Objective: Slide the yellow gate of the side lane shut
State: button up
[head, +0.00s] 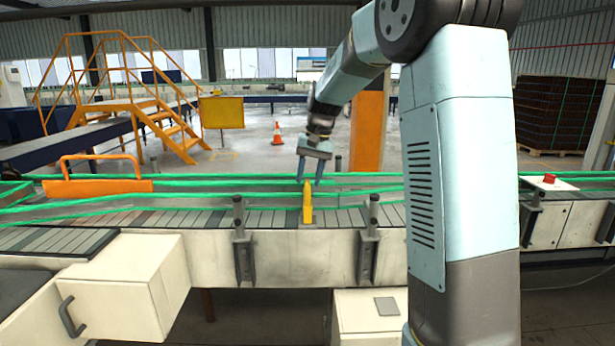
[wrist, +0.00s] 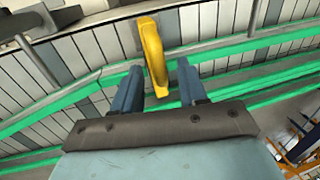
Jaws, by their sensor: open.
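My gripper (head: 309,182) hangs fingers-down over the conveyor in the head view. It is open, and its two fingers also show in the wrist view (wrist: 160,78). A narrow yellow upright piece (head: 307,202) stands at the conveyor's near side, just below the fingertips. In the wrist view this curved yellow piece (wrist: 153,50) lies between and beyond the fingertips, with no clear contact. At the left, an orange panel with a loop handle (head: 97,186) stands along the conveyor's far side. I cannot tell for certain which of these is the side-lane gate.
The slatted conveyor (head: 270,218) runs across, with green-edged guide rails (head: 215,185). Dark rail posts (head: 240,240) stand either side of the yellow piece. A side lane (head: 55,240) joins at lower left beside a cream cabinet (head: 130,285).

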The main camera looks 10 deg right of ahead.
notch_tip(320, 180, up, 13)
jog(key=d, duration=0.2)
jog(key=shift+s+d, duration=0.25)
jog(key=shift+d, duration=0.05)
jog(key=shift+r, duration=0.1)
jog(key=s+n+t+h, duration=0.1)
jog(key=s+t, duration=0.2)
jog(key=s, duration=1.4)
jog(key=s+f+t, duration=0.1)
jog(key=s+f, duration=0.4)
jog(key=s, duration=0.3)
jog(key=s+f+n+t+h, duration=0.1)
jog(key=s+f, duration=0.4)
jog(key=s, duration=0.4)
jog(key=shift+n, duration=0.3)
